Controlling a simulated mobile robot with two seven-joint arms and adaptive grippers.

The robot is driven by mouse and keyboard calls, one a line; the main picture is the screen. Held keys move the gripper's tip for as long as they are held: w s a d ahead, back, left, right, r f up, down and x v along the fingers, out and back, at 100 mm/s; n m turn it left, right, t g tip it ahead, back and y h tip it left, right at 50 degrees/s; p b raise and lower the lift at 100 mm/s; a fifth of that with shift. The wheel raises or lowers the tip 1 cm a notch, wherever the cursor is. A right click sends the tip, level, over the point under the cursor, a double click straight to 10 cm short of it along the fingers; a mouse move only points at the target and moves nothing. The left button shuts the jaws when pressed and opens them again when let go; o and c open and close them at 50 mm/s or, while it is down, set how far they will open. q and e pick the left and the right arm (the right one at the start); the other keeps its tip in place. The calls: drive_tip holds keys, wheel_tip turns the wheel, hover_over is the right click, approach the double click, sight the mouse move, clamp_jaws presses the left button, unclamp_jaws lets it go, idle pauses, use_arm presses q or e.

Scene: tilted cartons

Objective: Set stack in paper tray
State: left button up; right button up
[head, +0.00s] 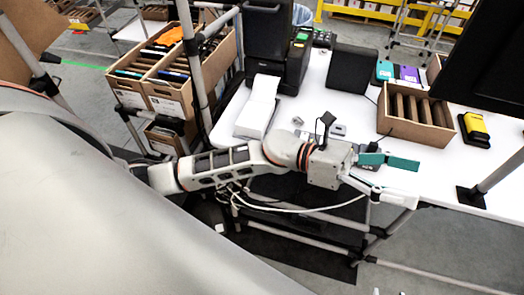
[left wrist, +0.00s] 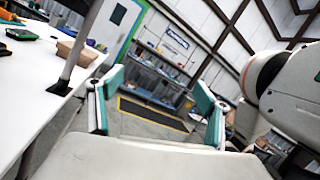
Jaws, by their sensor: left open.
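A white paper stack (head: 264,88) stands or leans at the back of a low white paper tray (head: 254,121) on the left part of the white table; I cannot tell exactly how the two meet. My left gripper (head: 407,180) is at the table's front edge, to the right of the tray and well apart from it. In the left wrist view its two teal-padded fingers (left wrist: 161,90) are wide apart with nothing between them. My right gripper is not in view.
An open carton with dividers (head: 414,113) and a yellow device (head: 474,128) are on the table's right. A black printer (head: 276,50) stands behind the tray. Cartons of files (head: 175,72) are on a rack at the left. The table (head: 340,108) is mostly clear in the middle.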

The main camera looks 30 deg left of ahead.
use_arm(q)
drive_tip(key=w+a+f+n+t+y, duration=0.4)
drive_tip(key=a+f+n+t+y, duration=0.3)
drive_tip(key=n, duration=0.8)
drive_tip(key=w+a+f+n+t+y, duration=0.45)
drive_tip(key=a+f+n+t, duration=0.4)
drive_tip(key=n, duration=0.75)
drive_tip(key=s+a+f+n+g+y, duration=0.2)
drive_tip(key=s+a+f+n, duration=0.2)
drive_tip(key=f, duration=0.3)
drive_tip(key=s+a+f+n+g+y, duration=0.2)
drive_tip(key=s+a+f+n+y, duration=0.1)
drive_tip(key=f, duration=0.5)
drive_tip(key=s+a+f+n+g+y, duration=0.2)
drive_tip(key=s+a+f+n, duration=0.3)
drive_tip(key=s+f+n, duration=0.2)
drive_tip(key=shift+s+f, duration=0.75)
drive_tip(key=shift+s, duration=0.3)
